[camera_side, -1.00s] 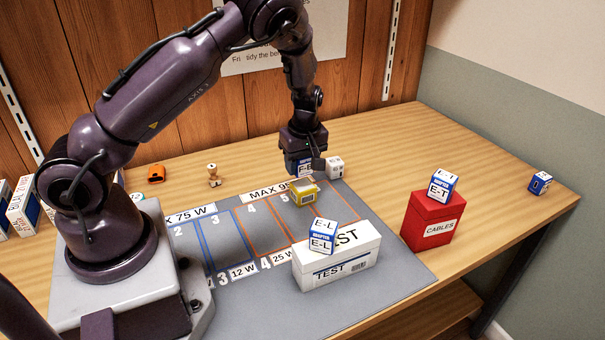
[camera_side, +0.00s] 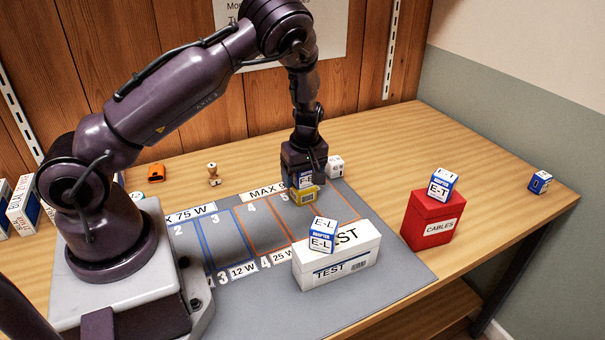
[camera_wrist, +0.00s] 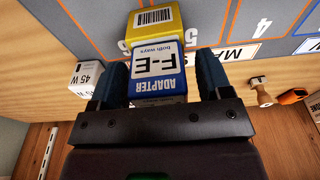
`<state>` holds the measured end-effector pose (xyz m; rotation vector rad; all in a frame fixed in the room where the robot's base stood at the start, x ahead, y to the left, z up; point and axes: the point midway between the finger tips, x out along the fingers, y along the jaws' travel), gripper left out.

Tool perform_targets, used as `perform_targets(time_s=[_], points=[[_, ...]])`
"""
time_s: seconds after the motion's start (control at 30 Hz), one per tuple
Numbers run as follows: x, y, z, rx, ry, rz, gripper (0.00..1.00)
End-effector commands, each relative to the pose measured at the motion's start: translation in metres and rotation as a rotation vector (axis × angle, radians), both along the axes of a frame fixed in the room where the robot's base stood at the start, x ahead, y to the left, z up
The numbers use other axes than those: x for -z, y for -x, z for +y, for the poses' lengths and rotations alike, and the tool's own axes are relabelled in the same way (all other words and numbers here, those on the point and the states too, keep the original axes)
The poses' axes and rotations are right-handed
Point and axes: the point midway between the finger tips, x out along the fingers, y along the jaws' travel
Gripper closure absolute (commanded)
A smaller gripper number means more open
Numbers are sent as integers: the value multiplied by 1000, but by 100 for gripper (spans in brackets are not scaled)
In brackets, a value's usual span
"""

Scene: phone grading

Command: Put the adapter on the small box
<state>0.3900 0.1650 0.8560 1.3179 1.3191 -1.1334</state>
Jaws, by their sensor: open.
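The adapter, a blue and white cube marked F-E (camera_side: 306,182), sits on the small yellow box (camera_side: 304,198) on the grey mat. In the wrist view the adapter (camera_wrist: 158,75) is between my fingers, with the yellow box (camera_wrist: 150,20) just beyond it. My gripper (camera_side: 307,174) is open around the adapter, one finger on each side. In the wrist view my gripper (camera_wrist: 162,62) shows a narrow gap at the right finger; contact at the left finger is hard to tell. The adapter hides most of the yellow box's top.
A white TEST box (camera_side: 340,262) carries an E-L cube (camera_side: 322,235). A red CABLES box (camera_side: 432,222) carries an E-T cube (camera_side: 440,187). A white 45 W cube (camera_side: 335,166) stands close behind my gripper. A stamp (camera_side: 213,175) and an orange object (camera_side: 156,173) lie farther left.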

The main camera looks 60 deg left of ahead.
Motion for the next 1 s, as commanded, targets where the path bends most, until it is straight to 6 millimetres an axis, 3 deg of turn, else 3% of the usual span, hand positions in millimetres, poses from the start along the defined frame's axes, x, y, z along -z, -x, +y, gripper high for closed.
perform_targets(time_s=[0.17, 0.6, 0.87, 1.0], points=[[-9, -1, -1, 2, 0, -3, 28], [-96, -1, -15, 3, 0, -5, 28], [-123, 1, -19, 8, 8, -4, 28], [-141, 10, -35, 92, 79, -25, 28]])
